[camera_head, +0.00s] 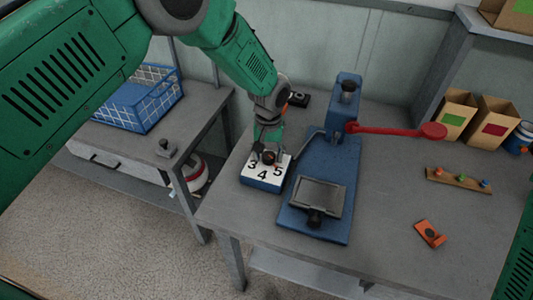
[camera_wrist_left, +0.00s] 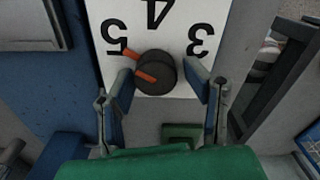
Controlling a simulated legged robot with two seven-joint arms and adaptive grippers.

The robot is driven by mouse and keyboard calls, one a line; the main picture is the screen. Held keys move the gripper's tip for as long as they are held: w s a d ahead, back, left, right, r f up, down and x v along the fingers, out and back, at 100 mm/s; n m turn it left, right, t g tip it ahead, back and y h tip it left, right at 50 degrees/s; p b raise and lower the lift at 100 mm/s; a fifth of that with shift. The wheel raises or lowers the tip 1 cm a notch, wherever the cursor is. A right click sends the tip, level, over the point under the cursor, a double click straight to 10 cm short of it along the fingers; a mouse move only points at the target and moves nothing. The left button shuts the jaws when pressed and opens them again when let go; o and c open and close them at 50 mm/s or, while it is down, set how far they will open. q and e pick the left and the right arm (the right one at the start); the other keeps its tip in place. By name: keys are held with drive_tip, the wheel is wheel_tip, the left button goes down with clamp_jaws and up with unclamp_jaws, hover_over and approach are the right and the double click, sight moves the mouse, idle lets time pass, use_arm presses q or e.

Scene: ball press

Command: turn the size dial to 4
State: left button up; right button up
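The size dial is a dark round knob (camera_wrist_left: 155,72) with an orange pointer, on a white-topped blue box (camera_head: 262,184) marked 3, 4 and 5. In the left wrist view the pointer is directed toward the 5; the 4 is at the top middle and the 3 at the right. My left gripper (camera_head: 268,154) is over the dial, pointing down. Its two fingers stand open on either side of the knob in the left wrist view (camera_wrist_left: 161,80). I cannot tell whether the left-hand finger touches the knob. My right gripper is not in view.
A blue press (camera_head: 325,180) with a red lever (camera_head: 390,130) stands right of the dial box. A blue basket (camera_head: 140,98) is on the left table. Cardboard boxes (camera_head: 456,113), a strip with coloured knobs (camera_head: 458,180) and an orange item (camera_head: 430,233) are at right.

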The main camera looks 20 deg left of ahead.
use_arm(q)
drive_tip(key=shift+d+r, duration=0.1)
drive_tip(key=shift+d, duration=0.45)
drive_tip(key=c, duration=0.7)
drive_tip(key=shift+d, duration=0.2)
drive_tip(key=shift+c, duration=0.3)
drive_tip(key=shift+a, duration=0.85)
drive_tip(key=d+m, duration=0.1)
drive_tip(key=m, duration=0.1)
drive_tip(key=shift+d+m, duration=0.1)
drive_tip(key=shift+m, duration=0.2)
drive_tip(key=m, duration=0.3)
drive_tip(key=shift+a+m, duration=0.3)
drive_tip(key=m, duration=0.3)
drive_tip(key=shift+d+b, duration=0.25)
drive_tip(key=shift+b, duration=0.05)
drive_tip(key=shift+a+m, duration=0.1)
drive_tip(key=shift+m, duration=1)
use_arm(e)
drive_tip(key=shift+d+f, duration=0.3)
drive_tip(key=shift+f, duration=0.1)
use_arm(q)
drive_tip(key=shift+m, duration=0.3)
